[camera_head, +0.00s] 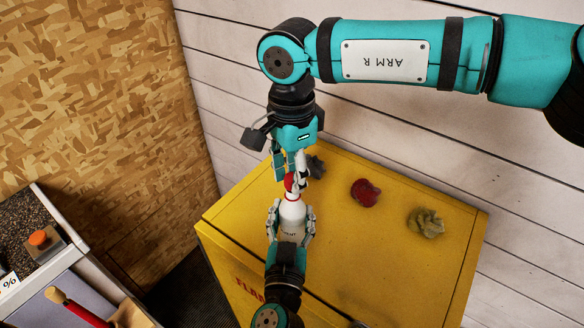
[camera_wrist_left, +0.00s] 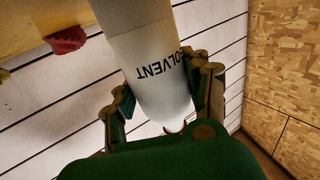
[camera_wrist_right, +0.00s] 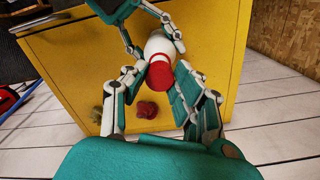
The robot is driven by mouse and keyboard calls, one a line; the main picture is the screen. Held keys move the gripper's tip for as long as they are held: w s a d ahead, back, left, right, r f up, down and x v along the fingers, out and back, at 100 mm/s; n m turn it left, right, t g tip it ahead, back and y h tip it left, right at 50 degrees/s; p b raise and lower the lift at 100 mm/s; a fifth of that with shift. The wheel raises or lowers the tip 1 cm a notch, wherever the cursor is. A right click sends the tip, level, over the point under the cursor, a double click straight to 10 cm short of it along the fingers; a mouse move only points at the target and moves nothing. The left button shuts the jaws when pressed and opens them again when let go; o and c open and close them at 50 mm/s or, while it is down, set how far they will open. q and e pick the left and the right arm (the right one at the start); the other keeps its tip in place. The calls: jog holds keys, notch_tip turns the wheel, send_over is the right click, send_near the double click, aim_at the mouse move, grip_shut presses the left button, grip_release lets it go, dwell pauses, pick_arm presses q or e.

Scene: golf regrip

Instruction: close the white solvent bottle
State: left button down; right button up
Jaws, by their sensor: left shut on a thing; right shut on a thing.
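The white solvent bottle (camera_head: 291,214) is held over the yellow cabinet top by my left gripper (camera_head: 291,226), whose fingers close around its sides. In the left wrist view the bottle (camera_wrist_left: 158,75) shows dark "SOLVENT" lettering and a bit of red at its far end. My right gripper (camera_head: 297,180) comes from above and is shut on the red cap (camera_head: 290,182) at the bottle's mouth. In the right wrist view the cap (camera_wrist_right: 160,75) lies between the fingers, in line with the bottle (camera_wrist_right: 158,45). Whether it is tight on the neck cannot be told.
The yellow cabinet (camera_head: 370,245) bears a red crumpled rag (camera_head: 365,192), a yellowish rag (camera_head: 426,222) and a grey rag (camera_head: 315,166). A white plank wall stands behind. A bench with an orange button (camera_head: 40,239) is at the left.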

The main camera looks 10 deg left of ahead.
aim_at(293, 210)
jog(key=shift+f, duration=0.45)
jog(key=shift+f, duration=0.6)
dwell(0.4)
